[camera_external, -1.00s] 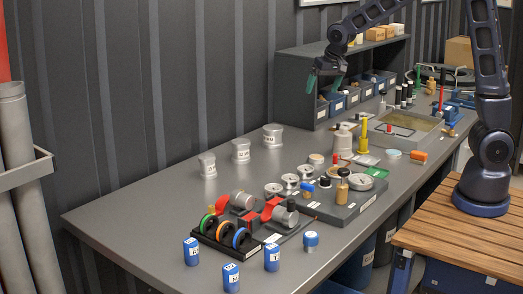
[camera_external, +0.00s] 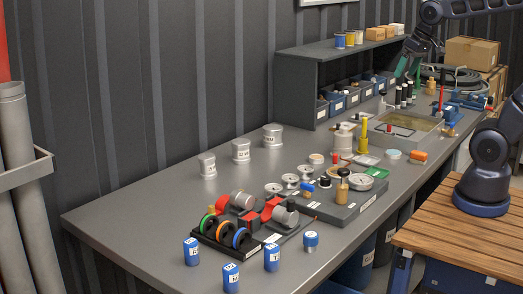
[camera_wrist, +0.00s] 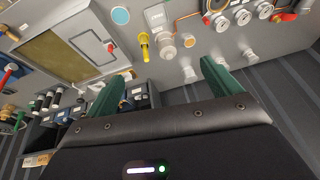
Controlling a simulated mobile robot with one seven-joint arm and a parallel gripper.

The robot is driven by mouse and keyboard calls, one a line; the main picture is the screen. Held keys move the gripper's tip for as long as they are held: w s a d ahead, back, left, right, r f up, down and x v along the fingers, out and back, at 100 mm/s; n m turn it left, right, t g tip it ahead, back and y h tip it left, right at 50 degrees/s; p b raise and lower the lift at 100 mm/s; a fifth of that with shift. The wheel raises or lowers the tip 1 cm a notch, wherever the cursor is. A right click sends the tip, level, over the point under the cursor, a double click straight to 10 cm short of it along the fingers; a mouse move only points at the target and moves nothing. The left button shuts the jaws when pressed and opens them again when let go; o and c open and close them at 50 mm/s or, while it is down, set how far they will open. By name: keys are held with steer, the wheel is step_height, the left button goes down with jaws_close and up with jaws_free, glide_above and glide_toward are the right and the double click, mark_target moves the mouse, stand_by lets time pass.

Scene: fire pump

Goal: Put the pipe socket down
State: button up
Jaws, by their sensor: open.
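My gripper (camera_external: 401,68) is open, raised at the right end of the shelf in the external view. Its green fingers are spread in the wrist view (camera_wrist: 160,88), with nothing held between them. No thing is marked as the pipe socket, so I cannot tell for certain which it is. Three grey labelled cylindrical fittings stand apart at the back of the bench: a left one (camera_external: 207,165), a middle one (camera_external: 241,151) and a right one (camera_external: 273,136). Two more grey cylinders, a left one (camera_external: 242,200) and a right one (camera_external: 285,216), rest beside red blocks.
The grey bench (camera_external: 135,206) has free room at its back left. Blue labelled cylinders (camera_external: 191,251) stand at the front. A shelf (camera_external: 296,78) with blue bins, a framed basin (camera_external: 405,131) and a yellow upright piece (camera_external: 363,137) stand further right.

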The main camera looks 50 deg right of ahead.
steer(key=s+n, duration=0.1)
steer(key=s, duration=0.6)
steer(key=shift+s+f+h, duration=0.25)
steer(key=shift+f+h, duration=0.05)
steer(key=shift+f, duration=0.1)
steer(key=shift+a, duration=0.1)
stand_by(1.7)
